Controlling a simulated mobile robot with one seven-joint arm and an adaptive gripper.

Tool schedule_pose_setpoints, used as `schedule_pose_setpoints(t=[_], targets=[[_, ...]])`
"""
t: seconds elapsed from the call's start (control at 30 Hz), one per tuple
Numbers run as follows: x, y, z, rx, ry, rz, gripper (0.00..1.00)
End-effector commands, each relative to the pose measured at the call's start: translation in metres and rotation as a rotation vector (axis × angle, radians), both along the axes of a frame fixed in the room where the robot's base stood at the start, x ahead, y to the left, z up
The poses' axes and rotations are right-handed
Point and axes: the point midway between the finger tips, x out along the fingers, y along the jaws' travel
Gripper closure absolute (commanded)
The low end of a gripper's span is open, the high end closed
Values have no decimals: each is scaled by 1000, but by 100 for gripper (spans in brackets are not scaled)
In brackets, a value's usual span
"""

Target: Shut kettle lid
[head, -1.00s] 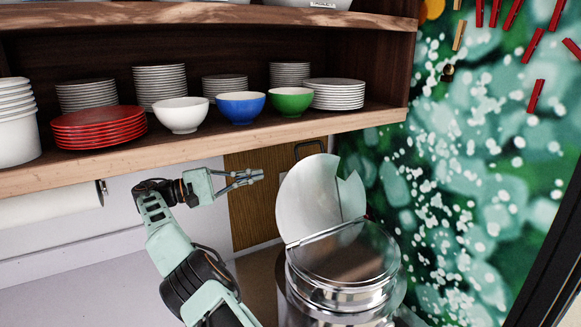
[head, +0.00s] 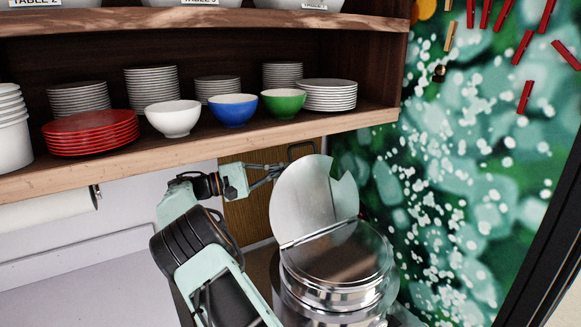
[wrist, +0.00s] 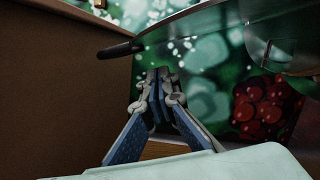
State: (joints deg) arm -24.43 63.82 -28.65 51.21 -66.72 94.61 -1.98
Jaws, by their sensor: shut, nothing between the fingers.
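The kettle (head: 335,290) is a shiny metal pot at the lower middle of the head view. Its round metal lid (head: 308,200) stands open, nearly upright, hinged at the pot's rim, with a notch at its upper right. My gripper (head: 280,168) is shut and empty, at the upper left edge of the lid. The head view does not clearly show whether the fingertips touch the lid or are behind it. In the wrist view my closed fingers (wrist: 159,82) point ahead, and a shiny metal surface (wrist: 285,35) fills the upper right.
A wooden shelf (head: 200,145) with stacked plates and bowls hangs just above my gripper. A wooden board (head: 245,215) leans on the wall behind, with a dark handle (head: 302,146) near its top. A green patterned wall (head: 450,200) stands at the right. The counter at lower left is clear.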

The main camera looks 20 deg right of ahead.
Motion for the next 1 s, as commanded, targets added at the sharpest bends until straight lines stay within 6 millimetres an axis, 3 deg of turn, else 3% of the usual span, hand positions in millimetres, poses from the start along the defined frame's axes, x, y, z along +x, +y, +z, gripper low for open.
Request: schedule_pose_setpoints(t=[0.4,1.0], targets=[[-25,-5,10,1,0,0,100],[-27,-7,10,2,-10,0,100]])
